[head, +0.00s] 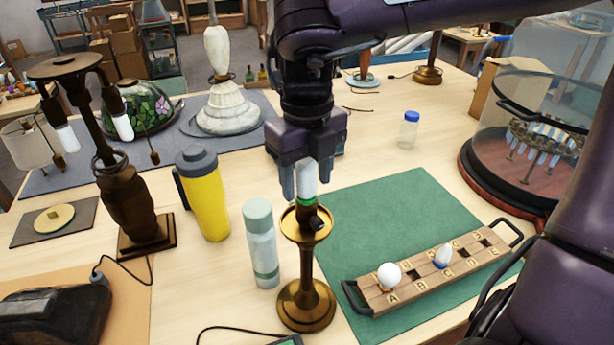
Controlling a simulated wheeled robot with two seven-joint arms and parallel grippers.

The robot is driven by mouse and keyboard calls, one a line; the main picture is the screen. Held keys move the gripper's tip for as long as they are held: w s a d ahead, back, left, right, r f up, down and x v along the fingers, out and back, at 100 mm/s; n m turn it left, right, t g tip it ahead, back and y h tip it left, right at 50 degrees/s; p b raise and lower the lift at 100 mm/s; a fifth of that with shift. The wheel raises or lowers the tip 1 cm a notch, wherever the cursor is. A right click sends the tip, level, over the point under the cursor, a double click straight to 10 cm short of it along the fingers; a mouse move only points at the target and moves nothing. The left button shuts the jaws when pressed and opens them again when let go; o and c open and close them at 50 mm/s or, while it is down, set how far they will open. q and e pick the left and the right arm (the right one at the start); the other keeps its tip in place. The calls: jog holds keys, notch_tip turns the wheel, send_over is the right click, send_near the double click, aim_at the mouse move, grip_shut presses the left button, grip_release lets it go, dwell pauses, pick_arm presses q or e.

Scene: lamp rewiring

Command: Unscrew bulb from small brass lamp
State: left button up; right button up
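The small brass lamp (307,285) stands upright near the front middle of the table, with a round base, a slim stem and a dished collar. A pale, tube-like bulb (306,181) stands upright at its top, above a green ring. My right gripper (306,184) points down over the lamp, with one finger on each side of the bulb. Narrow gaps seem to show between the fingers and the bulb, so it looks open. The bulb's upper end is hidden by the gripper body. My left gripper is not in view.
A pale bottle (262,245) stands close left of the lamp, with a yellow flask (205,200) behind. A wooden lettered rack (430,272) holding two bulbs lies on a green mat (385,215) at right. A dark lamp (130,190) stands at left.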

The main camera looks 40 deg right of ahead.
jog(key=c, duration=0.9)
jog(key=n+p, duration=0.4)
jog(key=shift+r+n, duration=0.4)
jog(key=shift+f+n+p, duration=0.1)
jog(key=shift+n+p, duration=0.4)
jog(key=shift+n, duration=0.3)
jog(key=shift+f+n, duration=0.25)
jog(key=shift+n, duration=0.65)
jog(key=shift+r+n+p, duration=0.15)
jog(key=shift+n+p, duration=0.35)
jog(key=shift+p, duration=0.05)
jog(key=shift+n+p, duration=0.35)
jog(key=shift+n, duration=0.45)
jog(key=n+p, duration=0.1)
jog(key=n, duration=0.2)
jog(key=shift+n, duration=1.2)
